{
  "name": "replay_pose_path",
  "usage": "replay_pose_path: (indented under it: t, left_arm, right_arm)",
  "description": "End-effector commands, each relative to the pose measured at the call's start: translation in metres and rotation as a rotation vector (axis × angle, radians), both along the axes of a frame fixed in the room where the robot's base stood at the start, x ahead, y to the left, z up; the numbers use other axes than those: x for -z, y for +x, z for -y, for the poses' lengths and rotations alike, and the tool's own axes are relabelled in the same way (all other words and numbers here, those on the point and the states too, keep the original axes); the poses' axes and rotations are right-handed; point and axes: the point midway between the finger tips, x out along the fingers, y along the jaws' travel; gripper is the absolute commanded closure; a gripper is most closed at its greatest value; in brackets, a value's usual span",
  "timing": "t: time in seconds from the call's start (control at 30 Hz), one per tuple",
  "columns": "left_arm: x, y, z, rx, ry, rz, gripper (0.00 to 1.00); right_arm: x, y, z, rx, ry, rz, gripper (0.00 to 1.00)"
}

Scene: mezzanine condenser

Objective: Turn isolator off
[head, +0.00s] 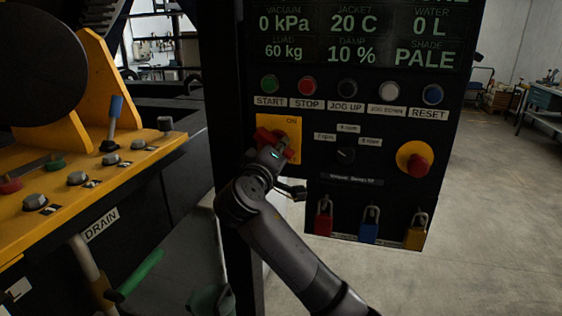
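The isolator is a yellow square plate (290,125) with "ON" printed at its top, on the left side of the black control panel. Its red handle (265,136) is partly covered by my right gripper (277,146). The visible red part lies slanted, from upper left toward lower right. The lower lettering of the plate is mostly hidden behind the gripper. My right arm comes up from the bottom of the view, and the gripper is at the handle, seemingly touching it. The fingers are too small and hidden to show their opening. My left gripper is not in view.
Above the isolator is a row of buttons including START (269,84) and STOP (307,86). A red emergency button (418,165) sits to the right. Red, blue (369,230) and yellow padlocks hang below. A yellow console (75,175) with knobs and a blue-handled lever stands left.

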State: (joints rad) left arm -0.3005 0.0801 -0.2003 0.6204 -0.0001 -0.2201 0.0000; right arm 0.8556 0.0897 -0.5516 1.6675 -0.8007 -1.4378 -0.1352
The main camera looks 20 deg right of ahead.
Motion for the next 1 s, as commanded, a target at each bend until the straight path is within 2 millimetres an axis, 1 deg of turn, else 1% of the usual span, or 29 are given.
replay_pose_path:
  t: [0.03,0.3,0.9,0.93,1.0]
  left_arm:
    - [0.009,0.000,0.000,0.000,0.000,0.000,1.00]
    - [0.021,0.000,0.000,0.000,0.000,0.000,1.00]
    - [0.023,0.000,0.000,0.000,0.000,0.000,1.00]
    - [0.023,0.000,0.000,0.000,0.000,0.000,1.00]
    - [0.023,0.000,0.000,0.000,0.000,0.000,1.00]
  right_arm:
    - [0.004,0.000,-0.001,-0.003,0.029,0.019,1.00]
    - [0.001,0.001,-0.002,-0.001,0.124,0.087,1.00]
    - [-0.004,0.000,-0.002,-0.002,0.156,0.116,1.00]
    - [-0.004,0.000,-0.002,-0.002,0.156,0.116,0.80]
    - [-0.004,0.000,-0.002,-0.002,0.156,0.116,0.75]
